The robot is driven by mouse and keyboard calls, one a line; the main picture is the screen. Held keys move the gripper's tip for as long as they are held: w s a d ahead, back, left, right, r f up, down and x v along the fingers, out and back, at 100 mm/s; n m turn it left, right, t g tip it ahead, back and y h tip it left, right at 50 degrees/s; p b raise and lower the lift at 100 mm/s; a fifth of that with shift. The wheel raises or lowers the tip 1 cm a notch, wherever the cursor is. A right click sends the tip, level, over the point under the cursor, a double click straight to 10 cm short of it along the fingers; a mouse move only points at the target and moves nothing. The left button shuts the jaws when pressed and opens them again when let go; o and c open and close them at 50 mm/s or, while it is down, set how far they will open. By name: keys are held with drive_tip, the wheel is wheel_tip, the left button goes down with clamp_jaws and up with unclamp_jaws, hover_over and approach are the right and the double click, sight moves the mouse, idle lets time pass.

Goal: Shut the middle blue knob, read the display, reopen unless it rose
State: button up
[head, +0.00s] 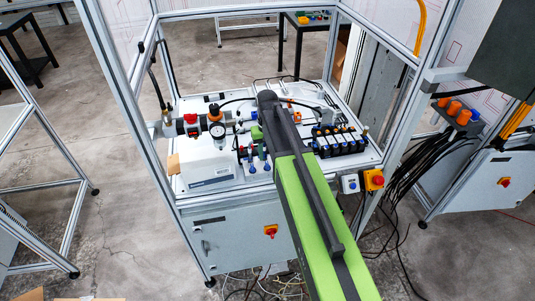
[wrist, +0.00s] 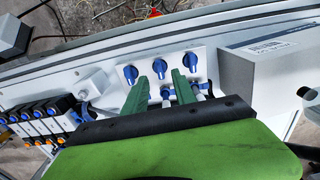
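Three blue knobs sit in a row on a white plate in the wrist view. The middle blue knob (wrist: 160,68) lies just beyond and between the fingertips of my gripper (wrist: 159,77). The left knob (wrist: 131,74) and right knob (wrist: 190,62) flank it. The two green fingers are apart, with nothing visibly held; I cannot tell whether either touches the middle knob. In the head view my arm covers much of the knob area, and a green part of my gripper (head: 256,132) shows beside it. A round gauge (head: 217,131) stands left of my arm; no reading is legible.
A white box (wrist: 266,66) stands right of the knobs in the wrist view. Black valve blocks with blue and orange parts (wrist: 38,118) lie left. Frame posts (head: 133,120) surround the bench. A yellow-and-red switch box (head: 373,180) is on its front right edge.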

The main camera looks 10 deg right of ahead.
sight(267, 164)
wheel_tip(267, 164, up, 13)
drive_tip(key=p, duration=1.1)
drive_tip(key=shift+f, duration=0.15)
